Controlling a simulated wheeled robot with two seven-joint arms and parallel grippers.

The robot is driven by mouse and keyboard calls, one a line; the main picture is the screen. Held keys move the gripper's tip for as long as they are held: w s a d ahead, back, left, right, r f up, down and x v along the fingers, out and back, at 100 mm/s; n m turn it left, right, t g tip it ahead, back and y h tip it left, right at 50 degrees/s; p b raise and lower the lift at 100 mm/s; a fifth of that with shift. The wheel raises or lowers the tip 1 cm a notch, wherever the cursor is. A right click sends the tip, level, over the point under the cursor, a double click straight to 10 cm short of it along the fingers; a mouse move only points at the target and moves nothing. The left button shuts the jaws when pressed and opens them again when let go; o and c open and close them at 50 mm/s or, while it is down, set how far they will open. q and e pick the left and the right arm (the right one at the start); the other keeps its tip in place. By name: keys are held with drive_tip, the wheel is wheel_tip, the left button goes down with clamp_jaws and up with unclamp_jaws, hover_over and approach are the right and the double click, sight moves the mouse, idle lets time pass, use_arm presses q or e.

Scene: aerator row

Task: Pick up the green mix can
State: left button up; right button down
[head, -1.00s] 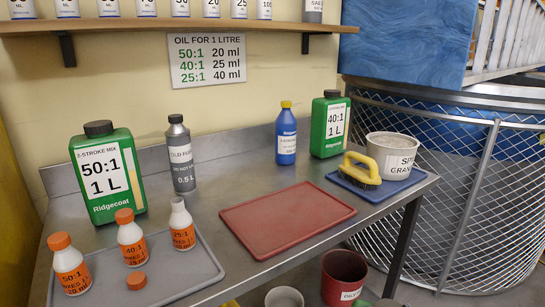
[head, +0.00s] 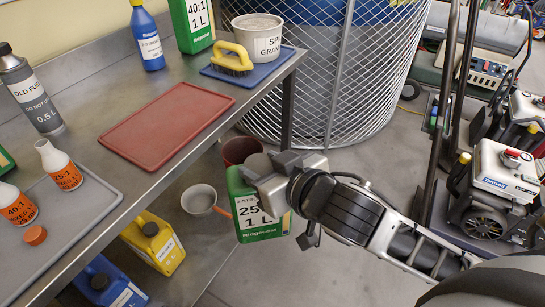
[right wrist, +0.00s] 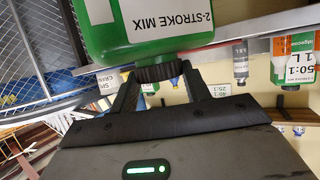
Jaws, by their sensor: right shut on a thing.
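A green mix can labelled 25:1 1 L (head: 258,212) is upright beside the bench, at lower-shelf height in the head view. My right gripper (head: 268,172) comes in from the right and is shut on its top. In the right wrist view my two fingers (right wrist: 160,78) close around the black cap, and the green can body (right wrist: 150,40) fills the top of the picture. I cannot tell whether its base is clear of the shelf. Another green can, labelled 40:1 1 L (head: 194,25), stands at the back of the bench. My left gripper is out of view.
A red tray (head: 165,125) lies on the steel bench, near orange-labelled bottles (head: 60,163). On the lower shelf are a yellow jug (head: 155,242), a blue jug (head: 108,283) and a grey bowl (head: 198,199).

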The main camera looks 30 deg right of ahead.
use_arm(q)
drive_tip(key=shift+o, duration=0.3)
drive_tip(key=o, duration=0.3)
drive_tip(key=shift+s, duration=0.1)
use_arm(e)
drive_tip(key=w+a+r+n+g+y, duration=0.1)
drive_tip(key=a+r+n+g+y, duration=0.1)
drive_tip(key=a, duration=0.5)
drive_tip(key=w+a+r+n+g+y, duration=0.1)
drive_tip(key=a+r+n+g+y, duration=0.1)
drive_tip(key=a+n+g+y, duration=0.3)
drive_tip(key=a+n+y, duration=0.2)
drive_tip(key=n, duration=0.1)
drive_tip(key=shift+w+y, duration=0.2)
drive_tip(key=shift+y, duration=0.1)
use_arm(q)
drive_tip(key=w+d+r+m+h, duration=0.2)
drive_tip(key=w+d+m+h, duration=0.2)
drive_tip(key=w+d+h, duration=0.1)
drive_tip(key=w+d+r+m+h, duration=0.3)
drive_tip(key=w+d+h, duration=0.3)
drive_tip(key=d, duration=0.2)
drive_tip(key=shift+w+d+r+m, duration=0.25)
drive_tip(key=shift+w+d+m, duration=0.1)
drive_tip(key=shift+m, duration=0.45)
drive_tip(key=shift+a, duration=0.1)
